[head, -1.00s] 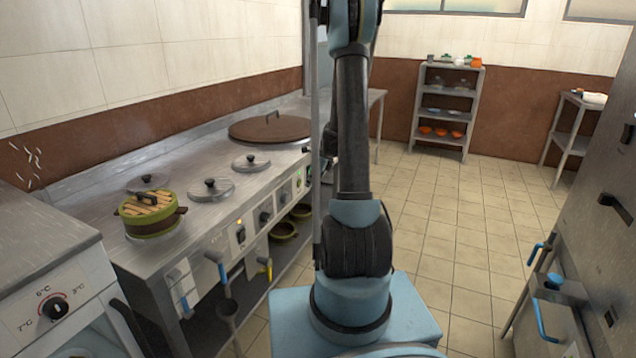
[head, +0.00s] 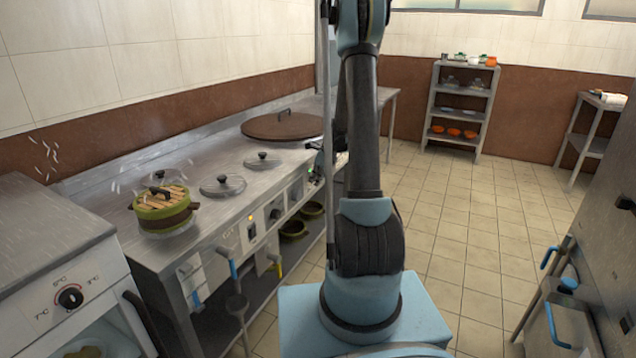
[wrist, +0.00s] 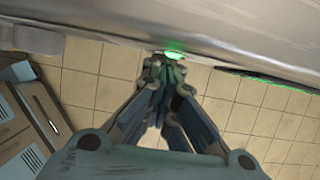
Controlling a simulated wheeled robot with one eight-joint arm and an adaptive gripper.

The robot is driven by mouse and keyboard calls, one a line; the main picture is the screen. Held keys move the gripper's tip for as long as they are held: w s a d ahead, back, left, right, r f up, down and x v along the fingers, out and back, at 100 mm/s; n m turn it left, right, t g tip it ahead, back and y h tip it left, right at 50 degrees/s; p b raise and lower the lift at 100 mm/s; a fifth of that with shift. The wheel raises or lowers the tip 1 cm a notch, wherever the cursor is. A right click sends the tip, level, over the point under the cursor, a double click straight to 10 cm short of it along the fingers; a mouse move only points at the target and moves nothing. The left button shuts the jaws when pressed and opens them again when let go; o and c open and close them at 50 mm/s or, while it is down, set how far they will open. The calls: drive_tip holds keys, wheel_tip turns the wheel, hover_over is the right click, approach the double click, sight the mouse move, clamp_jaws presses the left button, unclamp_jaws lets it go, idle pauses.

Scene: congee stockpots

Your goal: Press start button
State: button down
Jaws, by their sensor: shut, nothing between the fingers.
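A green lit button (wrist: 174,54) glows at the edge of the metal counter in the wrist view. In the head view a green glow (head: 314,178) shows on the right end of the stove's front panel. My gripper (wrist: 165,64) is shut and empty, its fingertips right at the green button and tinted by its light. I cannot tell whether they touch it. In the head view my gripper (head: 318,160) is small and dark beside the panel, partly hidden by my arm.
The stove counter (head: 222,213) carries a green pot (head: 163,212) with a bamboo lid, several glass lids and a large brown lid (head: 283,125). Knobs and hanging ladles line its front. Tiled floor (head: 440,235) is free to the right. A shelf (head: 461,105) stands at the back.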

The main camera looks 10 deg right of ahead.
drive_tip(key=shift+w+a, duration=0.1)
drive_tip(key=shift+a, duration=0.1)
drive_tip(key=s+d+r, duration=0.4)
drive_tip(key=d+r, duration=0.2)
drive_tip(key=r, duration=0.3)
drive_tip(key=shift+s+d, duration=0.3)
drive_tip(key=shift+s, duration=0.1)
drive_tip(key=shift+r, duration=0.1)
idle(0.3)
drive_tip(key=s+a+r+n+h, duration=0.1)
drive_tip(key=s+a+r+n, duration=0.2)
drive_tip(key=s, duration=0.4)
drive_tip(key=s+r+n, duration=0.2)
drive_tip(key=s+n, duration=0.3)
drive_tip(key=s, duration=0.2)
drive_tip(key=s+a+r+n+h, duration=0.1)
drive_tip(key=s+a+r+n, duration=0.15)
drive_tip(key=s+n, duration=0.4)
drive_tip(key=s+f+n, duration=0.2)
drive_tip(key=s+n, duration=0.3)
drive_tip(key=s, duration=0.5)
drive_tip(key=s+f+n+h, duration=0.1)
drive_tip(key=s+f+n, duration=0.2)
drive_tip(key=s+n, duration=0.3)
drive_tip(key=s+d, duration=0.1)
drive_tip(key=s, duration=0.3)
drive_tip(key=shift+f+h, duration=0.3)
drive_tip(key=shift+f, duration=0.05)
drive_tip(key=shift+s, duration=0.1)
